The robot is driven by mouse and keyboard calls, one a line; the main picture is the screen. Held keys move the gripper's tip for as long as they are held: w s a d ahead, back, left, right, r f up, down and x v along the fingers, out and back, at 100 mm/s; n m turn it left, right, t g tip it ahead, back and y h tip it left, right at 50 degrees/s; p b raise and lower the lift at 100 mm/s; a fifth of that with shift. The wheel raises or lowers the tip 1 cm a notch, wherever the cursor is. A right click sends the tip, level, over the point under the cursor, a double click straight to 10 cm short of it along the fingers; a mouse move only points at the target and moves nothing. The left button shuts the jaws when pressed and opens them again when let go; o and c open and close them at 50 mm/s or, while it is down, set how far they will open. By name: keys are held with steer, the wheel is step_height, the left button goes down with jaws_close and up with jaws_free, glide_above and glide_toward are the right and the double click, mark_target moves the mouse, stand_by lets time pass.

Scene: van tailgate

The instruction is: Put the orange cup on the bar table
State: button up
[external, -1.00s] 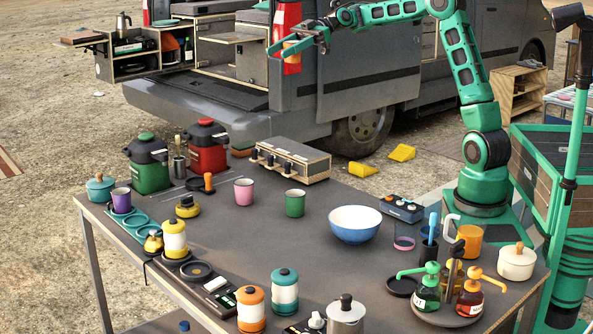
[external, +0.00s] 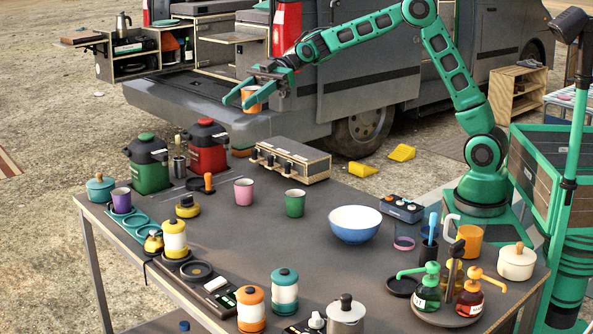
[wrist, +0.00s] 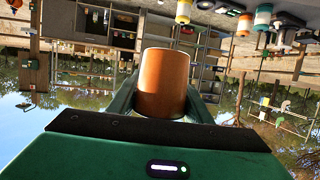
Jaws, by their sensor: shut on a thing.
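My gripper (external: 254,97) is shut on the orange cup (external: 251,101) and holds it in the air beyond the far edge of the table, with the van behind it. In the wrist view the orange cup (wrist: 163,84) fills the space between the two green fingers. The bar table (external: 330,270) is the dark table in the foreground. Bare surface shows between the pink cup (external: 244,192), the green cup (external: 295,203) and the front bottles.
A red jug (external: 207,150), a green jug (external: 149,167) and a stove-like box (external: 290,160) line the far edge. A blue bowl (external: 355,225) stands right of centre. Pump bottles (external: 428,292) and canisters (external: 284,292) crowd the front. The middle is clear.

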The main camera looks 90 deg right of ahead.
steer(key=s+a+f+n+g+y, duration=0.1)
steer(key=s+a+f, duration=0.4)
steer(key=a, duration=0.8)
steer(key=s+a+f+n+g, duration=0.1)
steer(key=s+a+f, duration=0.35)
steer(key=a, duration=0.75)
steer(key=s+a+f+n+g+y, duration=0.1)
steer(key=s+a+f, duration=0.1)
steer(key=a+f, duration=0.8)
steer(key=w+d+f, duration=0.1)
steer(key=w, duration=0.2)
steer(key=w+d+f, duration=0.1)
steer(key=w, duration=0.2)
steer(key=w+d+f, duration=0.1)
steer(key=w+f, duration=0.1)
steer(key=w, duration=0.1)
steer(key=shift+d, duration=0.2)
steer(key=shift+f, duration=1.95)
steer(key=shift+f, duration=0.15)
steer(key=o, duration=1.1)
steer(key=shift+r+v, duration=0.15)
steer(key=shift+v, duration=1.75)
steer(key=shift+r+v, duration=0.1)
steer(key=shift+v, duration=1.8)
